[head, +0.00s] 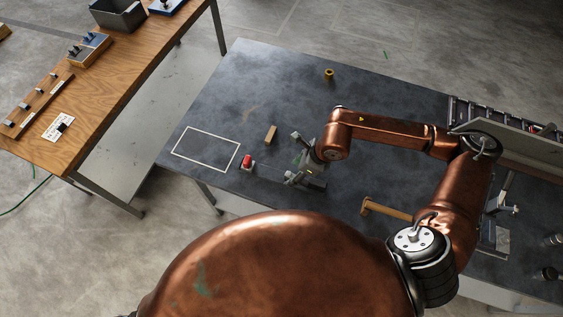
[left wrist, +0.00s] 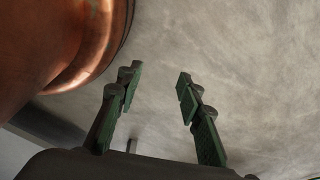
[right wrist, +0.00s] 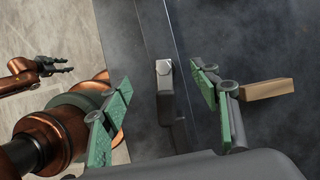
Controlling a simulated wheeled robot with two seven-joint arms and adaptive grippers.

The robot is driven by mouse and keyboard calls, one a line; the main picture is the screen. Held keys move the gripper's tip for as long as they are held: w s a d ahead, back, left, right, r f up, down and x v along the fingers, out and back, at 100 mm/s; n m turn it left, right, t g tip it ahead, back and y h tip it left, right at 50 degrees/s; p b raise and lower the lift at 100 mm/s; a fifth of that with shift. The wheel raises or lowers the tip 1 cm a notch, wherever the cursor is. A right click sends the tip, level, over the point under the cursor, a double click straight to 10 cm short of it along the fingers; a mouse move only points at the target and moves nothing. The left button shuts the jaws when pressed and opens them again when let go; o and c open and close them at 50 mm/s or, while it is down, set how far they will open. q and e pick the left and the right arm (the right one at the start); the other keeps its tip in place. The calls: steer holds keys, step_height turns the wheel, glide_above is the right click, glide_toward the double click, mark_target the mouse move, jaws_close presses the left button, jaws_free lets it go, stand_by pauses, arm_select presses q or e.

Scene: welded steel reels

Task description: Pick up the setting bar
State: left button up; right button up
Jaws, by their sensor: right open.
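A dark bar-like piece with a pale squared end (right wrist: 165,78) lies between the fingers of my right gripper in the right wrist view; it looks like the setting bar, but I cannot be sure. My right gripper (head: 307,160) is open, low over the dark table near its front edge. It also shows in the right wrist view (right wrist: 164,84), its fingers on either side of the bar-like piece, with no contact visible. In the head view I cannot make the piece out clearly. My left gripper (left wrist: 158,84) is open and empty, with bare floor behind it.
A wooden block (head: 271,135) stands close beside my right gripper's far finger. A red-topped piece (head: 247,161) is left of the gripper, near a white outlined rectangle (head: 184,160). A yellow ring (head: 329,73) lies farther back. A wooden-handled tool (head: 387,210) lies right.

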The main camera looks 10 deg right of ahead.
mark_target(291, 175)
steer(key=shift+w+d+f, duration=0.2)
steer(key=shift+f, duration=0.3)
steer(key=shift+s+x, duration=0.2)
steer(key=shift+x, duration=0.85)
steer(key=p+x, duration=0.1)
steer(key=x, duration=0.2)
steer(key=shift+w+f, duration=0.25)
steer(key=shift+f, duration=0.1)
steer(key=shift+w+a+f, duration=0.1)
steer(key=shift+a+f, duration=0.05)
steer(key=shift+f, duration=0.45)
arm_select(q)
steer(key=shift+s+r, duration=0.2)
steer(key=shift+r, duration=0.1)
arm_select(e)
steer(key=shift+c, duration=0.6)
arm_select(q)
steer(key=shift+s, duration=0.2)
arm_select(e)
jaws_close()
steer(key=shift+r, duration=0.15)
